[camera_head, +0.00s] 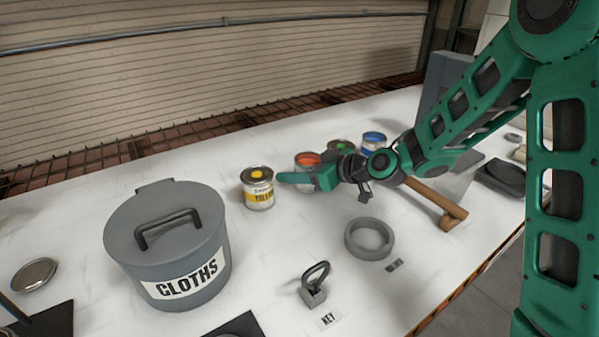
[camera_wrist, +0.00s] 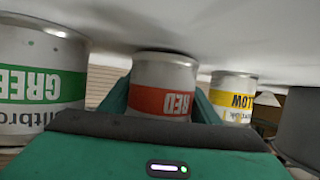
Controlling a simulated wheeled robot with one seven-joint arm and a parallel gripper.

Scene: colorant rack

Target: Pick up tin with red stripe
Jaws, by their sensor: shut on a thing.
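The tin with the red stripe (camera_wrist: 163,87) is between my gripper's fingers in the wrist view, its label upside down in that picture. In the head view this tin (camera_head: 306,159) shows its orange-red top behind my gripper (camera_head: 300,180), which hides most of its body. My gripper is shut on the tin. The tin appears to be at table level; whether it is lifted I cannot tell. The yellow tin (camera_head: 257,187) stands just left of my gripper, also seen in the wrist view (camera_wrist: 234,97).
The green tin (camera_head: 341,147) and blue tin (camera_head: 373,142) stand right of the red one. A grey CLOTHS bin (camera_head: 168,245) is at the left. A grey ring (camera_head: 369,239), a key block (camera_head: 314,287) and a wooden-handled tool (camera_head: 437,203) lie nearer the front of the white table (camera_head: 270,250).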

